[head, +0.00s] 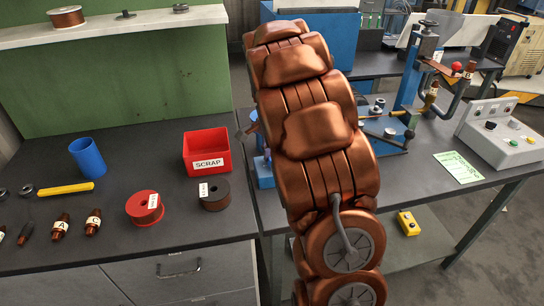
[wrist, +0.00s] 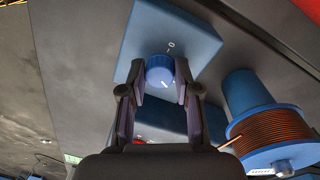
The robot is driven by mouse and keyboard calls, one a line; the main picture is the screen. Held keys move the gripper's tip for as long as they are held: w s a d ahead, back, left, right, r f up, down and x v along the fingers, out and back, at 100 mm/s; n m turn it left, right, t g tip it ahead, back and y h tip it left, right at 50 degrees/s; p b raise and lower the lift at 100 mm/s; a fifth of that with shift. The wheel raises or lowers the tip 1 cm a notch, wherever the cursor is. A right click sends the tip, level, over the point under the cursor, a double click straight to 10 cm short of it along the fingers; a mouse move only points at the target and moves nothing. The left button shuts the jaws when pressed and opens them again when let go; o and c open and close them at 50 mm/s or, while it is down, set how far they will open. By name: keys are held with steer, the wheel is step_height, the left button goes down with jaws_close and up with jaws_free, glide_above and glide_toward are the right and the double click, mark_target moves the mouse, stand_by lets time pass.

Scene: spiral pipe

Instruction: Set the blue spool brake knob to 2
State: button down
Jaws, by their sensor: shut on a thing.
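The blue brake knob (wrist: 159,73) stands on a blue box (wrist: 185,25) in the wrist view. A short white mark shows on the knob's near part. A small white character, seemingly 0, is on the box just beyond the knob; no other numerals are readable. My gripper (wrist: 160,70) has one finger on each side of the knob and is shut on it. A blue spool (wrist: 245,92) wound with copper wire is to the right in the wrist view. In the head view my arm hides the gripper and knob.
In the head view, a red SCRAP bin (head: 207,152), a red spool (head: 145,208), a dark spool (head: 214,194) and a blue cup (head: 88,157) stand on the left bench. A grey control box (head: 503,135) and a blue press (head: 410,75) stand on the right.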

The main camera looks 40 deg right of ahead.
steer(key=c, duration=0.8)
jaws_free()
steer(key=shift+r, duration=0.1)
steer(key=r, duration=1.1)
steer(key=shift+w+r, duration=0.35)
steer(key=shift+r, duration=0.05)
steer(key=shift+a, duration=0.1)
steer(key=s+a+r+n+p, duration=0.35)
steer(key=s+a+n, duration=0.45)
steer(key=s+a, duration=0.55)
steer(key=s+a+f+n+p, duration=0.1)
steer(key=s+a+n, duration=0.1)
steer(key=s, duration=0.4)
steer(key=s+a+f+n+p, duration=0.1)
steer(key=s+a+f+n, duration=0.1)
steer(key=s+n, duration=0.2)
steer(key=s+a+f+n+g+p, duration=0.1)
steer(key=s+a+n+p, duration=0.1)
steer(key=s, duration=0.5)
steer(key=shift+s+a+f+n, duration=0.15)
steer(key=shift+s+a+n, duration=0.25)
steer(key=shift+a+n, duration=0.25)
